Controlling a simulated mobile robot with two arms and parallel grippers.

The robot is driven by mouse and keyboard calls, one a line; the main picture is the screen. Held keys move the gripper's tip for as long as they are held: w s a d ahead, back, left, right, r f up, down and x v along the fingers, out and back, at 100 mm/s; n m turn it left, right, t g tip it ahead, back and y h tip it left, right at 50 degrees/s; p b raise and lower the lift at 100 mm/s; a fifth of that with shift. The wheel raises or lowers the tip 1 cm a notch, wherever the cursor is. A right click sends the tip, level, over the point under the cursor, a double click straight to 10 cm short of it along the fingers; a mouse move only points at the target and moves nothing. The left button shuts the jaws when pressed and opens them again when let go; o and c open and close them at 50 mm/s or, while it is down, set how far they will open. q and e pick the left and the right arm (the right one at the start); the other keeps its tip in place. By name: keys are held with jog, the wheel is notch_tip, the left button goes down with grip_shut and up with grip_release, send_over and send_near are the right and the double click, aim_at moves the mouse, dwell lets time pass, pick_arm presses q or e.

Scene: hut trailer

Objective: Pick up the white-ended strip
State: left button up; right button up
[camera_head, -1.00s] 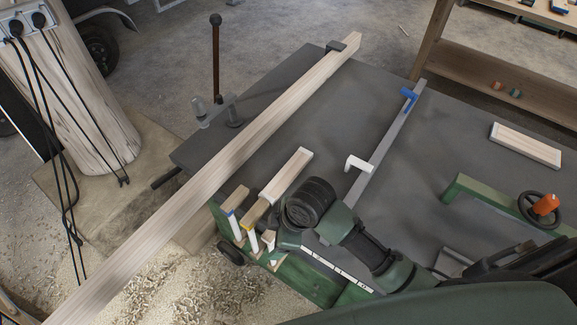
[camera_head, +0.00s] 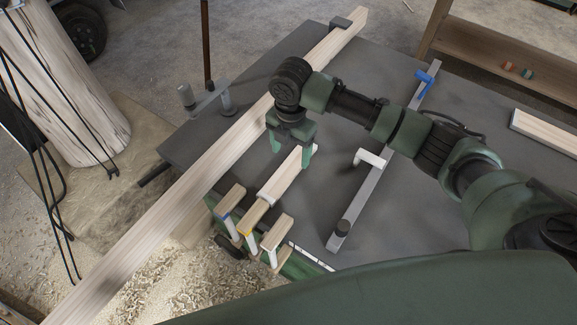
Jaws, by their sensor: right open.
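Three short wooden strips stick out at the bench's near edge: a blue-marked strip (camera_head: 232,197), a yellow-marked strip (camera_head: 254,214) and, nearest me, a white-ended strip (camera_head: 279,230). Each has a pale front part hanging below its top. A longer pale block (camera_head: 285,178) lies just behind the yellow-marked one. My right gripper (camera_head: 291,152) is open, pointing down over the far end of this block, one finger to each side of it in the picture. I cannot tell its height above the block. It is beyond the white-ended strip and holds nothing. My left gripper is not in view.
A long plank (camera_head: 205,165) crosses the dark bench (camera_head: 400,190) on the left. A grey bar clamp (camera_head: 372,185) with a blue jaw lies to the right, partly under my right arm. A pale tray-like piece (camera_head: 545,133) lies at far right. Shavings cover the floor.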

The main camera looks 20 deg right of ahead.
aim_at(288, 168)
jog(key=f, duration=0.2)
jog(key=f+p, duration=0.1)
jog(key=shift+s+a, duration=0.15)
jog(key=shift+a, duration=0.1)
notch_tip(288, 168, down, 3)
jog(key=shift+r, duration=0.15)
jog(key=shift+f+p, duration=0.3)
jog(key=shift+f, duration=0.15)
jog(key=shift+w, duration=0.2)
jog(key=c, duration=1.5)
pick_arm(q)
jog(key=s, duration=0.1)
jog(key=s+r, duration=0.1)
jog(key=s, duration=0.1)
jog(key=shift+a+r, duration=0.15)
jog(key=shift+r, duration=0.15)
pick_arm(e)
jog(key=shift+c, duration=0.2)
